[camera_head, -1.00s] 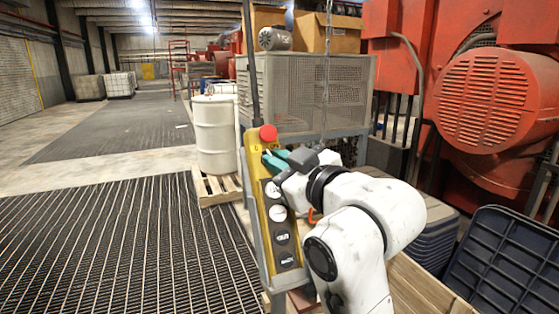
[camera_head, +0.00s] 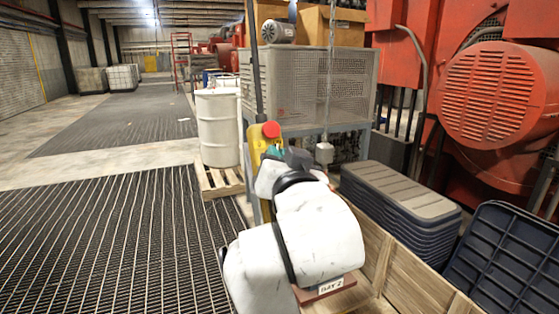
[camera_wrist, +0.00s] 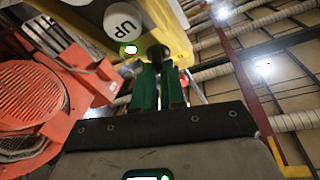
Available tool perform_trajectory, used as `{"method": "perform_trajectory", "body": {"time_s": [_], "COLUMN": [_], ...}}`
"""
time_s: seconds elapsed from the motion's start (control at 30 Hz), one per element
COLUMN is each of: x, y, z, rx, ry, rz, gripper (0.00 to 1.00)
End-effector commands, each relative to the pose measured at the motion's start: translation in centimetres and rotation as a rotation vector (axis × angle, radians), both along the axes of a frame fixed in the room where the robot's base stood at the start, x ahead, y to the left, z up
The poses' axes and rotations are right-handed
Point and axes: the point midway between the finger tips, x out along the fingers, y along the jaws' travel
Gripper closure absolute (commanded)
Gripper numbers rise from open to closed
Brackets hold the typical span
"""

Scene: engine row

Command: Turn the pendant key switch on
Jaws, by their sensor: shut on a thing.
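The yellow pendant (camera_head: 256,142) hangs upright in the head view, with a red button (camera_head: 271,130) at its top. My white arm covers most of its face. My gripper (camera_head: 274,152) is at the pendant's upper part, just below the red button, its green fingers partly hidden by my wrist. In the wrist view the pendant (camera_wrist: 176,24) crosses the top, with a white UP button and a small lit green lamp. The dark key switch (camera_wrist: 155,52) is at its edge. My green fingers (camera_wrist: 159,70) are shut on the key there; the key itself is mostly hidden between the tips.
A mesh cage (camera_head: 310,85) with boxes stands behind the pendant. A white drum (camera_head: 218,128) on a pallet is to its left. Stacked grey-lidded crates (camera_head: 400,195) and a dark blue tray (camera_head: 505,255) are at the right. The grated floor at left is clear.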

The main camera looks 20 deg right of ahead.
Motion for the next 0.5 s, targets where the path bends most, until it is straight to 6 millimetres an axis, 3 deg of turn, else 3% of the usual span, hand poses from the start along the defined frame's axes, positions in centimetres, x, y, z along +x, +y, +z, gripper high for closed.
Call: {"method": "perform_trajectory", "body": {"time_s": [0.5], "x": [0.07], "y": [0.15], "z": [-0.02], "rx": [0.152], "ry": [0.002], "rz": [-0.072], "gripper": [1.00]}}
